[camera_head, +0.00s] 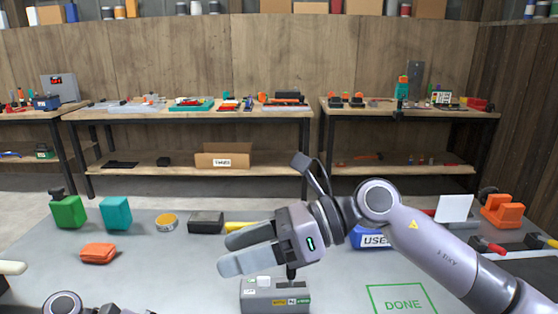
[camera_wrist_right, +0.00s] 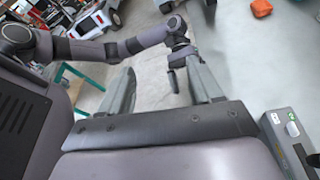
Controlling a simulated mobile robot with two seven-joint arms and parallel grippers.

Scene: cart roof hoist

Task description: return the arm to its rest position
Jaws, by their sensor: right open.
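My right gripper (camera_head: 232,254) reaches in from the right in the head view, over the grey table. Its two fingers point left, are apart, and nothing is between them. In the right wrist view the same fingers (camera_wrist_right: 162,88) are spread over a light grey surface. A grey box with a small switch and labels (camera_head: 275,296) sits just below this gripper; part of its top is hidden. My left arm shows only as a piece at the bottom left of the head view. In the wrist view, what looks like my left gripper (camera_wrist_right: 177,62) is small and its jaws are unclear.
Green (camera_head: 68,212) and teal (camera_head: 115,213) blocks, an orange piece (camera_head: 98,253), a yellow disc (camera_head: 167,222) and a dark box (camera_head: 206,222) stand at left. A blue bin (camera_head: 372,240) is partly behind my arm. The green DONE square (camera_head: 401,300) is empty. Workbenches stand behind.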

